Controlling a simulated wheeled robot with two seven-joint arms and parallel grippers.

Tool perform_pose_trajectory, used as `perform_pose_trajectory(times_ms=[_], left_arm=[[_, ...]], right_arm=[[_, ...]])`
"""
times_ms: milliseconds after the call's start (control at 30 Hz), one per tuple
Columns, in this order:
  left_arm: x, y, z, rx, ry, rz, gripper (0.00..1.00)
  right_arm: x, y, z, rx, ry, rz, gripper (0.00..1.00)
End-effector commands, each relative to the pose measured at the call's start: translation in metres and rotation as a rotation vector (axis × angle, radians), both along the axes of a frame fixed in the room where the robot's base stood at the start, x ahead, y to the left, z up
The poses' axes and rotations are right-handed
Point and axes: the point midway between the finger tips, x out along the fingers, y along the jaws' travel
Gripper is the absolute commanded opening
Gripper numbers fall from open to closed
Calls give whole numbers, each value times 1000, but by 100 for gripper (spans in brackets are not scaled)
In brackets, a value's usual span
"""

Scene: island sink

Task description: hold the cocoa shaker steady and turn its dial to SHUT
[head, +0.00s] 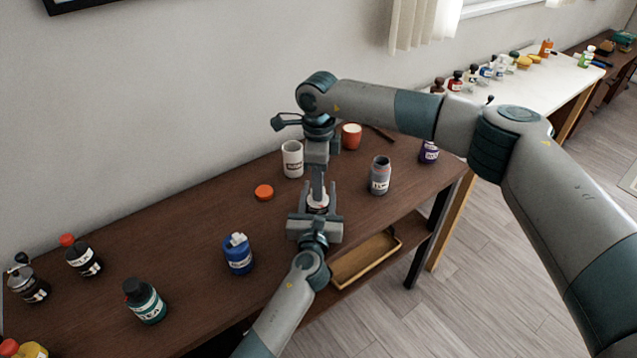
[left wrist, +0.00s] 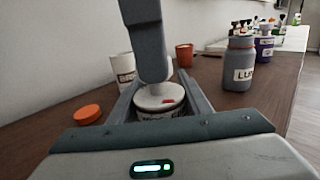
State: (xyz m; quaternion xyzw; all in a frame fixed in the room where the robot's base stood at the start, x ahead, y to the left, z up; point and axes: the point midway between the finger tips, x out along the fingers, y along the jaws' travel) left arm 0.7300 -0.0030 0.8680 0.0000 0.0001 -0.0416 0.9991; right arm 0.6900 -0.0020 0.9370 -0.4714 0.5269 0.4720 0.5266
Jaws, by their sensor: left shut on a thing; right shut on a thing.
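The cocoa shaker (head: 318,203) stands on the brown table, a small pale container with a dark-lettered label, mostly hidden between my grippers. In the left wrist view its pale round top (left wrist: 152,103) carries a red mark (left wrist: 168,101) right of centre. My left gripper (head: 316,200) reaches in from the front and is shut around the shaker's body, one finger on each side. My right gripper (head: 318,192) comes straight down from above and is shut on the dial at the top. The dial itself and its setting words are hidden or too small to read.
A grey jar (head: 380,177) stands right. A blue container (head: 238,254) and a green jar (head: 145,303) stand front left. A tray (head: 350,277) lies below.

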Motion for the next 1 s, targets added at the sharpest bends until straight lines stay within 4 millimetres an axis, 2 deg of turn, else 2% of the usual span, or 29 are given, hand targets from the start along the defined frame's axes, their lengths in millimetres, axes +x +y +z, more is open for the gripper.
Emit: perform_pose_trajectory(times_ms=[400, 1000], left_arm=[[0, 1, -1, 0, 2, 2, 19], [0, 1, -1, 0, 2, 2, 19]], right_arm=[[1, -1, 0, -2, -1, 291, 5], [2, -1, 0, -2, -2, 356, 5]])
